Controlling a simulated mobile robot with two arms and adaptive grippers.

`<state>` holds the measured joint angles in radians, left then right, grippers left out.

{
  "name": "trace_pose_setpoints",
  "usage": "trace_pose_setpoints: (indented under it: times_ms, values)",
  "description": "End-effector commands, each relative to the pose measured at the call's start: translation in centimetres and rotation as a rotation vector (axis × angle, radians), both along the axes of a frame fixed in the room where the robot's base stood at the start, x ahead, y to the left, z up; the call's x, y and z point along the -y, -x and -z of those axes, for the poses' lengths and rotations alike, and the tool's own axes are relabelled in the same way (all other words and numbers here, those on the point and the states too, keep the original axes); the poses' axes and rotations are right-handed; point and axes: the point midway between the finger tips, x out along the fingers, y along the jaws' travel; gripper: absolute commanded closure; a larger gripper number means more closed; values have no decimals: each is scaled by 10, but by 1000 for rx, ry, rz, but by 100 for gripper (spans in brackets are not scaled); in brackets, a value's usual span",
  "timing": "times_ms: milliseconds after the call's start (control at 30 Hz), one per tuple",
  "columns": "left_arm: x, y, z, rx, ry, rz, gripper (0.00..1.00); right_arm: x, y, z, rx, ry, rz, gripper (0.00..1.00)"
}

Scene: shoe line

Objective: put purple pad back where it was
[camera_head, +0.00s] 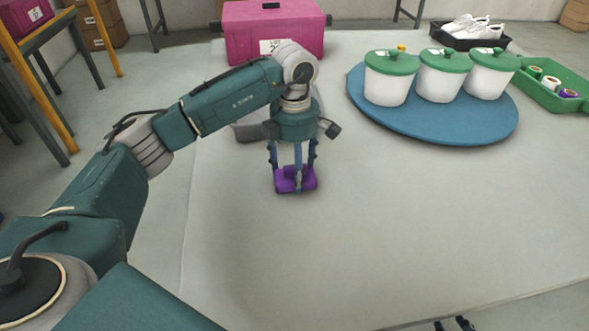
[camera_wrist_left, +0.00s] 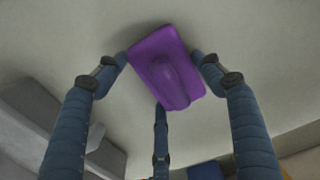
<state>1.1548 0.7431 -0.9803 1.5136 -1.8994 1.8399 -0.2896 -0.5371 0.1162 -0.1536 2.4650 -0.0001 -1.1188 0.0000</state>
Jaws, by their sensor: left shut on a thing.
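The purple pad (camera_head: 296,179) is held between the fingers of my left gripper (camera_head: 297,172), low over the pale table; I cannot tell whether it touches the surface. In the left wrist view the purple pad (camera_wrist_left: 166,66) shows its raised middle, with the blue fingers of the left gripper (camera_wrist_left: 163,85) around it. Small dark tips at the bottom edge of the head view look like part of my right gripper (camera_head: 455,325); most of it is cut off.
A grey object (camera_head: 250,132) stands partly hidden behind my left gripper. A magenta box (camera_head: 274,28) is behind it. A blue round board (camera_head: 430,125) bears three white pots with green lids. A green tray (camera_head: 545,95) holds spools; a black tray (camera_head: 470,42) holds white shoes. The table's front is clear.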

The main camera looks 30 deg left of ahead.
Motion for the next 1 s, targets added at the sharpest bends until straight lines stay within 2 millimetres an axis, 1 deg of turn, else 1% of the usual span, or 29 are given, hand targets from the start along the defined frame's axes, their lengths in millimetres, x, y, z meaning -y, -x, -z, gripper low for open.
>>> trace_pose_setpoints:
  times_ms: [233,267,333,367,633,767,867,1000]
  values:
    - [0,0,2,0,0,-1,53,-1,-3,-2,17,-4,-1,72]
    - [0,0,3,0,0,-1,31,-1,-4,-3,20,-5,-1,72]
    - [0,0,2,0,0,-1,17,-1,-4,-3,21,-5,-1,72]
    - [0,0,2,0,0,-1,14,-1,-4,-3,20,-5,-1,72]
    - [0,0,2,0,0,-1,14,-1,-4,-3,19,-4,-1,72]
    - [0,0,-2,1,0,0,14,-1,-1,-2,5,-2,-1,72]
    - [0,-1,-14,4,1,-1,14,4,14,8,-65,13,5,72]
    - [0,-1,-36,4,1,-1,14,13,39,22,-179,39,14,72]
